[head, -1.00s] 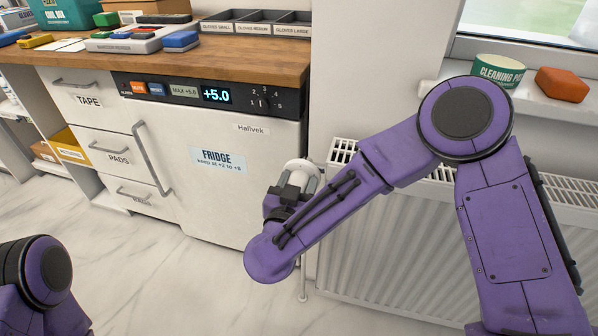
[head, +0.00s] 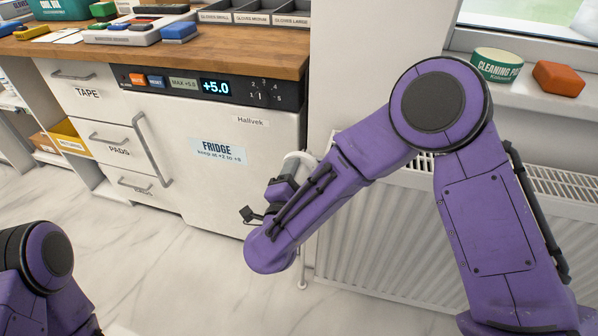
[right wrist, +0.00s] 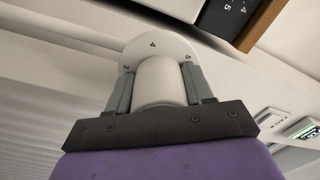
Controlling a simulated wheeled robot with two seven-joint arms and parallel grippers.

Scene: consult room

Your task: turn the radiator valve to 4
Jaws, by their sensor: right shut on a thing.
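The white radiator valve (head: 299,161) is at the radiator's upper left end, beside the fridge, partly hidden by my right gripper (head: 288,177). In the right wrist view its round white knob (right wrist: 160,82) sits between the two grey fingers of my right gripper (right wrist: 159,84), which is shut on it. The pointer mark is not clear. My left gripper is out of view; only part of the left arm shows.
The white radiator (head: 370,245) runs right, under a sill with a cleaning tin (head: 497,65) and an orange-red block (head: 558,78). The fridge (head: 215,165) stands close on the valve's left. The floor (head: 175,285) in front is clear.

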